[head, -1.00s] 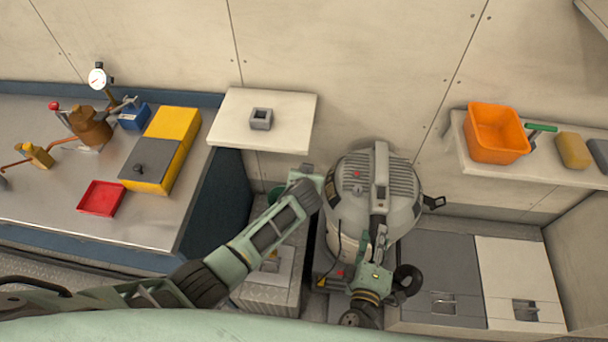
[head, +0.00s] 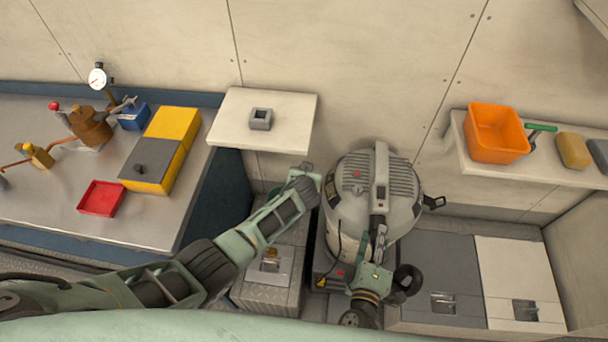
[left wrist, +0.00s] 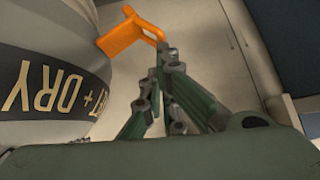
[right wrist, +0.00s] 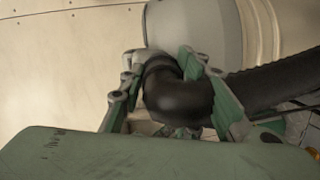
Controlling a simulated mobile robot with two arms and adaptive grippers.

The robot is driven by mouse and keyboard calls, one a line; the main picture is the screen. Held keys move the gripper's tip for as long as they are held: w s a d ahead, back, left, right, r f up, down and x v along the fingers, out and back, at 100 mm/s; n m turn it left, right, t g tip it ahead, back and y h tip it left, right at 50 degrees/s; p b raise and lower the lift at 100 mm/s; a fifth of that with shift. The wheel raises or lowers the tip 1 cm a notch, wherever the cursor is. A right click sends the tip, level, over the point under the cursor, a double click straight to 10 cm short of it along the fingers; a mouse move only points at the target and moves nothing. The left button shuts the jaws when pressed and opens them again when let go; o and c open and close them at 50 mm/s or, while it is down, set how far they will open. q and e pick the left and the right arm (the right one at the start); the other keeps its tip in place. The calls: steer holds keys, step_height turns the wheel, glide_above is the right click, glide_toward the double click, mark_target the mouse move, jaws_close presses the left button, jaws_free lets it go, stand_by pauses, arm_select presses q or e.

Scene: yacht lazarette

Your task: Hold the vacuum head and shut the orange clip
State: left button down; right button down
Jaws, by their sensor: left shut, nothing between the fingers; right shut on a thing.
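The vacuum (head: 345,215) stands on the floor, its grey ribbed head (head: 400,180) on top of the drum. The orange clip (left wrist: 122,40) shows only in the left wrist view, sticking out from beside the drum (left wrist: 50,75) lettered "DRY". My left gripper (left wrist: 165,55) is shut and empty, its fingertips close to the clip's right end; I cannot tell if they touch. In the head view it is at the vacuum's left side (head: 310,178). My right gripper (right wrist: 165,75) is shut on a black hose elbow (right wrist: 180,98) in front of the drum.
A white shelf (head: 235,125) with a small grey square block is above my left gripper. The workbench (head: 130,225) with yellow boxes and a red tray is at left. Grey and white lockers (head: 440,255) are at right, below a shelf holding an orange bin (head: 495,135).

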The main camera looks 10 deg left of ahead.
arm_select(q)
steer(key=shift+a+f+n+h, duration=0.45)
steer(key=shift+n+h, duration=0.05)
steer(key=shift+h, duration=0.5)
steer(key=shift+n+h, duration=0.4)
steer(key=shift+h, duration=0.3)
steer(key=shift+a+f, duration=0.25)
steer(key=shift+f, duration=0.55)
steer(key=shift+a+f, duration=0.2)
steer(key=shift+f, duration=0.6)
steer(key=shift+a+f, duration=0.25)
steer(key=shift+f, duration=0.55)
steer(key=shift+r, duration=0.8)
